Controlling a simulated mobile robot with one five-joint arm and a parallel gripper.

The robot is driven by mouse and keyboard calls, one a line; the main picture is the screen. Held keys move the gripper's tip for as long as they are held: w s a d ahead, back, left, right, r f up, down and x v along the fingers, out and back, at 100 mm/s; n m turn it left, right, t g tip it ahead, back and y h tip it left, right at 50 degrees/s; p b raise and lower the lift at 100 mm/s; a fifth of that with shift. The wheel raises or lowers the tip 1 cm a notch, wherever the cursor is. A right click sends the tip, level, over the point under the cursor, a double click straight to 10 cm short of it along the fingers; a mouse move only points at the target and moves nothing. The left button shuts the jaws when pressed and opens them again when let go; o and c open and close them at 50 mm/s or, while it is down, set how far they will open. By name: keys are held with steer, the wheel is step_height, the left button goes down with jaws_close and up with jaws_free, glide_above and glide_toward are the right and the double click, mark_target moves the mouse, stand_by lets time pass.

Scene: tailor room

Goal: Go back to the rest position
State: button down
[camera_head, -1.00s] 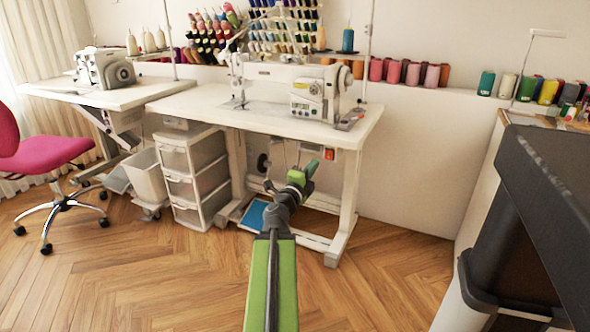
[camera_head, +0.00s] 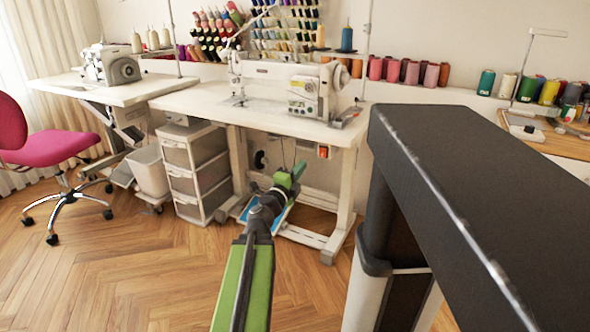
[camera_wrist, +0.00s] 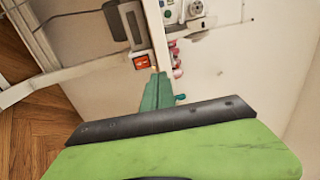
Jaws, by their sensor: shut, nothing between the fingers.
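My gripper (camera_head: 297,171) is at the end of my outstretched green and black arm, in front of the white sewing table (camera_head: 210,98). It appears below the tabletop edge in the head view. The fingers are together with nothing visible between them. In the wrist view the narrow teal gripper tip (camera_wrist: 157,92) points toward the table's underside, near a red switch (camera_wrist: 141,62). I cannot tell the exact gap between gripper and table.
A large black slab (camera_head: 480,170) on a dark and white support stands close on the right. A white drawer unit (camera_head: 190,160) is under the sewing table. A pink chair (camera_head: 50,145) is at left. Open wooden floor (camera_head: 120,270) lies in the left foreground.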

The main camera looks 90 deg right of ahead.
steer(key=shift+s+d, duration=0.1)
steer(key=shift+s, duration=0.1)
steer(key=shift+s, duration=0.2)
